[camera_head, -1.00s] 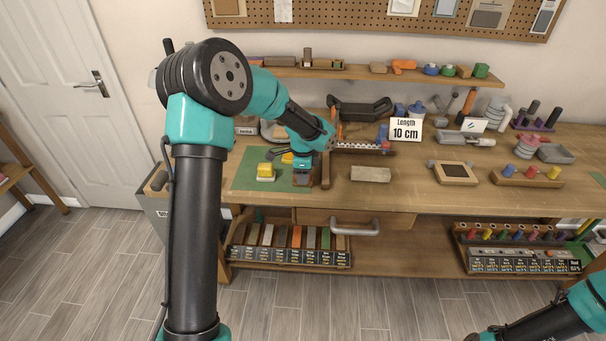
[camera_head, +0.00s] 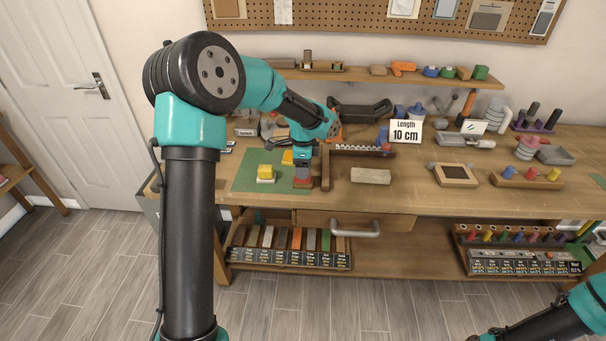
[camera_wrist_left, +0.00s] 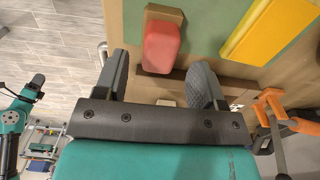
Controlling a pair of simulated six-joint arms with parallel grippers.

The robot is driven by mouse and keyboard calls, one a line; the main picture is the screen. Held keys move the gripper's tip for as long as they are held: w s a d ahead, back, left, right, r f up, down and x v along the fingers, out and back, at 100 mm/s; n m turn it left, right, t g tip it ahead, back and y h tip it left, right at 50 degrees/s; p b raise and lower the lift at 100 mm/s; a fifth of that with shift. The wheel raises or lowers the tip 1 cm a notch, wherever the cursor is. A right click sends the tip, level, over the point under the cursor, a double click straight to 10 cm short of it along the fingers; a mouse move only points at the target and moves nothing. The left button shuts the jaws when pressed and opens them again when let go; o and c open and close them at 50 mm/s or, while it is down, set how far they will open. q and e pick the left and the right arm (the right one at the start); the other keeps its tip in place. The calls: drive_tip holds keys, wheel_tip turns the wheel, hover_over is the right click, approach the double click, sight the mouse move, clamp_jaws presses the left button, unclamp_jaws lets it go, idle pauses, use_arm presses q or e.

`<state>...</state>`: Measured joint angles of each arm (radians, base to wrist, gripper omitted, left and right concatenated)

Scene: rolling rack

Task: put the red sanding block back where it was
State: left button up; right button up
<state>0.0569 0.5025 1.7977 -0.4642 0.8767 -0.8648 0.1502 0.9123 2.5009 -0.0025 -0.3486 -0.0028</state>
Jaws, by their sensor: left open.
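The red sanding block (camera_head: 302,183) sits at the right part of the green mat (camera_head: 245,180) on the bench, directly under my left gripper (camera_head: 303,170). In the left wrist view the red block (camera_wrist_left: 161,46) lies just beyond the two spread fingers, in line with the gap between them. My left gripper (camera_wrist_left: 160,82) is open and empty, apart from the block as far as I can tell. My right gripper (camera_head: 480,337) is at the bottom right of the head view, low and far from the block; its jaws cannot be made out.
A yellow block (camera_head: 265,171) stands on the mat to the left, another yellow piece (camera_head: 288,157) behind. A wooden bar (camera_head: 325,170) stands close right of the red block. A tan block (camera_head: 370,175) lies farther right.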

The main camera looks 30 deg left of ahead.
use_arm(q)
wheel_tip(320, 180, up, 8)
drive_tip(key=shift+f, duration=0.1)
idle(0.6)
